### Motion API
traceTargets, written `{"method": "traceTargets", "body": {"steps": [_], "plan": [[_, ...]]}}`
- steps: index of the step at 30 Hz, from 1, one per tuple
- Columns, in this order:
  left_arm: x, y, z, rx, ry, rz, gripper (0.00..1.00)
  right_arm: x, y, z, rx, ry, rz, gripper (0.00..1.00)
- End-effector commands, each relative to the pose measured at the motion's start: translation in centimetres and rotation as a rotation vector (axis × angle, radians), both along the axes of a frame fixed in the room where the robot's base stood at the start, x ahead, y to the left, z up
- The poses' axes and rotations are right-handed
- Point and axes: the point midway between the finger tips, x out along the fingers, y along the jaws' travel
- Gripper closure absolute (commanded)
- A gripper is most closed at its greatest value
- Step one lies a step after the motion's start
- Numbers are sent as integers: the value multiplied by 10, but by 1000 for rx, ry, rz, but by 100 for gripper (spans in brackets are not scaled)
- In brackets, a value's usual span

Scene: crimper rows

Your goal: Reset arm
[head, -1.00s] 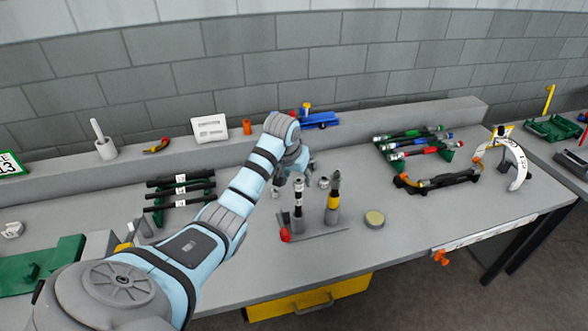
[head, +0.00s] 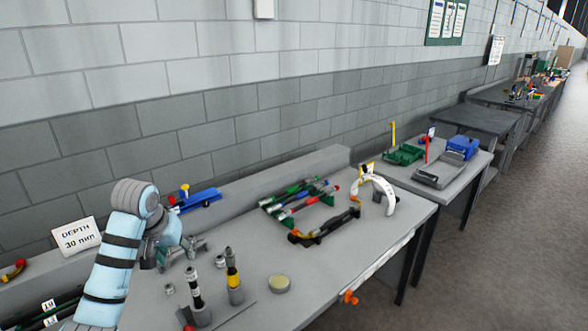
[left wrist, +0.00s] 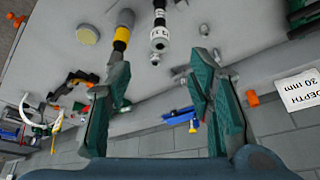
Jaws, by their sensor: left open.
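My left arm comes in from the left in the head view. My left gripper (head: 182,250) is open and empty above the grey bench (head: 330,268), behind two upright tools. One is a black tool with white bands (head: 195,288); the other is black and yellow (head: 234,272). In the left wrist view both green-grey fingers of the gripper (left wrist: 160,68) stand wide apart with nothing between them. The black tool (left wrist: 159,30) and the yellow-banded tool (left wrist: 121,35) show beyond the fingertips. My right gripper is not in view.
A round pale-topped puck (head: 279,284) stands right of the tools. Behind are a rack of coloured tools (head: 300,198), a black cradle (head: 325,226) and a white arch (head: 378,188).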

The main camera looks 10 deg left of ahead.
Motion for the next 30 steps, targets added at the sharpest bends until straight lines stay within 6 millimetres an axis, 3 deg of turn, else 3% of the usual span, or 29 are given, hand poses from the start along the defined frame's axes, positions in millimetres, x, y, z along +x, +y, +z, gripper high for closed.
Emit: {"method": "traceTargets", "body": {"steps": [2, 5, 9, 12, 18, 25, 26, 30], "plan": [[-4, -6, -13, 11, 11, -17, 52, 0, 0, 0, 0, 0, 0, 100], [-23, -29, -60, 47, 38, -85, 52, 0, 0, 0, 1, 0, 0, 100], [-80, -75, -138, 89, 66, -214, 52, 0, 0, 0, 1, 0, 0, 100], [-125, -102, -172, 97, 74, -281, 52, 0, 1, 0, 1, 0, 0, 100], [-209, -139, -204, 91, 83, -351, 52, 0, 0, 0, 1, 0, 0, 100], [-293, -162, -202, 89, 92, -371, 52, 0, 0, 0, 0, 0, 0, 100], [-298, -162, -205, 90, 94, -372, 52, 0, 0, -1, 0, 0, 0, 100], [-286, -156, -269, 86, 123, -364, 52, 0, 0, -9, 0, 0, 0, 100]]}}
